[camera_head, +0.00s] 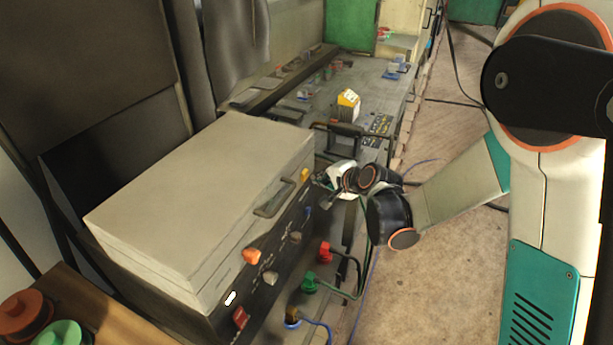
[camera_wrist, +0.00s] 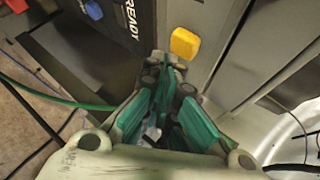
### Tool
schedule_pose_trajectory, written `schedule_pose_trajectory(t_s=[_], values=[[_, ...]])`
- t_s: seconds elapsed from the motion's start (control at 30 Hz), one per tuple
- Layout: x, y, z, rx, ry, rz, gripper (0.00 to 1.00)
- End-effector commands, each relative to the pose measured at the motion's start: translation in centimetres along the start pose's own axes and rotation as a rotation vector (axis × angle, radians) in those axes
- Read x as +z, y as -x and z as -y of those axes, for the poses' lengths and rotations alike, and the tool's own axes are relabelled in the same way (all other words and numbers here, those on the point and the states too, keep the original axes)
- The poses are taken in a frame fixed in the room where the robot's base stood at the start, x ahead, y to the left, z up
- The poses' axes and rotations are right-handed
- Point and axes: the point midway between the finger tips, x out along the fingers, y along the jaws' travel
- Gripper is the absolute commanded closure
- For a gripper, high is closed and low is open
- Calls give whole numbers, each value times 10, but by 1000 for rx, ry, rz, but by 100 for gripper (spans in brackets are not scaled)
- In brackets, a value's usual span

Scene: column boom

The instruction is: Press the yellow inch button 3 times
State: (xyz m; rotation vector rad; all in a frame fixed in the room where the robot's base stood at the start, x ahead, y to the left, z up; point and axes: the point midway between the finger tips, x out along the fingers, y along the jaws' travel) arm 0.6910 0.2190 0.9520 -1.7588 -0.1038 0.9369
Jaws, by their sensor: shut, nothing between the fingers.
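My gripper (camera_head: 332,181) is in front of the panel's far end, close to the yellow button. In the wrist view my gripper (camera_wrist: 172,82) is shut and empty, its green-padded fingers pointing towards the button. A small gap seems to show between fingertips and button; contact cannot be told for sure.
The grey box (camera_head: 200,200) has a lid handle (camera_head: 273,198) and an orange knob (camera_head: 252,256) on its panel. Red (camera_head: 325,252) and green (camera_head: 309,282) plugs with cables stick out below. A cluttered bench (camera_head: 375,95) stands behind.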

Motion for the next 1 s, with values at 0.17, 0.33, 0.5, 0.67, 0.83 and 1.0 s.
schedule_pose_trajectory(t_s=[0.17,0.33,0.5,0.67,0.83,1.0], values=[[-1,1,-1,0,0,-1,100],[-9,11,-8,1,-2,-2,100],[-17,22,-16,0,-2,-3,100],[-23,30,-23,0,-2,-2,100],[-26,35,-25,0,0,-1,100],[-26,35,-25,0,0,-1,100]])
